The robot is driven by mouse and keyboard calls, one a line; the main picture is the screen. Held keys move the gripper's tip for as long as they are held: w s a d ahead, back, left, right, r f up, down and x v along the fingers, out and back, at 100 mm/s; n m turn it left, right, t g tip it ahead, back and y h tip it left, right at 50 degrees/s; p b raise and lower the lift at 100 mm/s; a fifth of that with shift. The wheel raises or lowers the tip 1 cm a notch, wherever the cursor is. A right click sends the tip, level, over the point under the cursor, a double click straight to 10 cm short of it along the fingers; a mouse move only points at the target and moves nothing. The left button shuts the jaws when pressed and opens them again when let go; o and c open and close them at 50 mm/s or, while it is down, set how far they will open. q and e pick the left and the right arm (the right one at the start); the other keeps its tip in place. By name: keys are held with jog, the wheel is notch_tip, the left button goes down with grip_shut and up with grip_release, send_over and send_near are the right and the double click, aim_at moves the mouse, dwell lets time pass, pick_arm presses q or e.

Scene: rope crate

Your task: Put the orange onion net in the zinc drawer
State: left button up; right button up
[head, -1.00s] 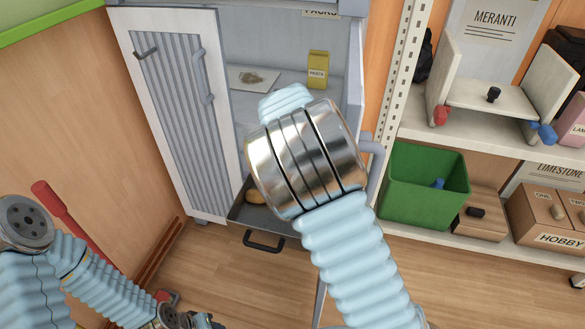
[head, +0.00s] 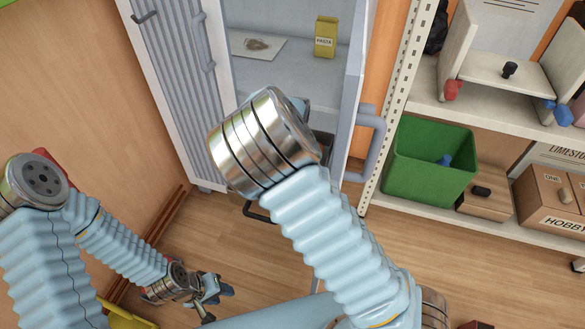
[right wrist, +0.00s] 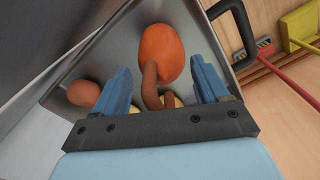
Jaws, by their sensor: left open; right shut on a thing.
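My right gripper (right wrist: 163,72) is shut on the brown neck of the orange onion net (right wrist: 160,50) in the right wrist view. The net's round orange body lies beyond the fingertips, over or in the zinc drawer (right wrist: 120,45); I cannot tell whether it touches the bottom. In the head view my right arm hides the right gripper, the net and most of the drawer; the drawer's dark handle (head: 256,213) shows at the arm's left edge. My left gripper (head: 216,300) is open and empty, low over the floor at the lower left.
A brown round vegetable (right wrist: 83,93) and yellowish ones (right wrist: 171,101) lie in the drawer. The cabinet above holds a pasta box (head: 326,36); its ribbed door (head: 160,75) stands open at left. A green bin (head: 430,165) sits on the shelf at right.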

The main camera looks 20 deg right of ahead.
jog(key=shift+f+b, duration=0.35)
jog(key=shift+f, duration=0.1)
dwell(0.5)
jog(key=o, duration=1.8)
jog(key=shift+c, duration=0.2)
